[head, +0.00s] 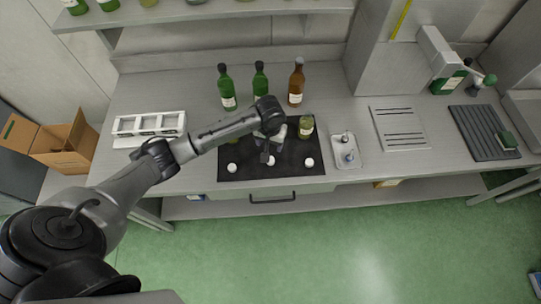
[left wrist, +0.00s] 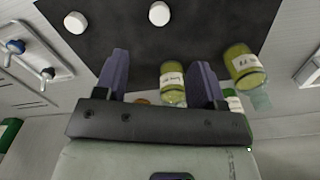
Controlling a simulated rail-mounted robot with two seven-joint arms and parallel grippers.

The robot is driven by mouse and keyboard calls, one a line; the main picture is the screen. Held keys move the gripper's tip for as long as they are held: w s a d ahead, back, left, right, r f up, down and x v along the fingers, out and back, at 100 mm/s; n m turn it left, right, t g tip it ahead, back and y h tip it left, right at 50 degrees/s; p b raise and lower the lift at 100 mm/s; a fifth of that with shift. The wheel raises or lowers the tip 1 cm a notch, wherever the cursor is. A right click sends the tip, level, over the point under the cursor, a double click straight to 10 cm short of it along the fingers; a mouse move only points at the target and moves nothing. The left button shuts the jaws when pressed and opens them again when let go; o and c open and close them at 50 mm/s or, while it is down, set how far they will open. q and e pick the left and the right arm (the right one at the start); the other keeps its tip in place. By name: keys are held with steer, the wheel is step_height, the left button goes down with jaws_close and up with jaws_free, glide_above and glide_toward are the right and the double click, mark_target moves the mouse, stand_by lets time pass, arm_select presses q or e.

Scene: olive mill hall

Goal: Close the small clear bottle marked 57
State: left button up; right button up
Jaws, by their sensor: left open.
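My left gripper (head: 267,150) hangs over the black mat (head: 290,172), with its fingers pointing down. In the left wrist view its two fingers (left wrist: 160,60) are apart, and a small clear bottle with yellow-green contents (left wrist: 172,83) shows beyond the gap, nearer the right finger. A second such bottle (left wrist: 243,65) is outside the right finger. The head view shows a labelled small bottle (head: 306,127) right of the gripper and another partly behind my arm. Label numbers are too small to read, so I cannot tell which is 57. White caps (head: 232,168) (head: 270,160) (head: 309,162) lie on the mat's front part.
Green bottles (head: 227,88) (head: 260,80) and a brown bottle (head: 296,82) stand behind the mat. A white rack (head: 149,125) is at left. A small tray (head: 346,151) with little items is right of the mat. A slotted plate (head: 398,128) lies further right.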

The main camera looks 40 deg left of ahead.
stand_by(0.3)
arm_select(q)
glide_above(271, 161)
steer(key=shift+s+a+f, duration=0.1)
steer(key=shift+a+f, duration=0.05)
steer(key=shift+f, duration=4.1)
steer(key=shift+f+b, duration=0.35)
steer(key=shift+f, duration=2.25)
steer(key=c, duration=1)
steer(key=shift+r, duration=0.1)
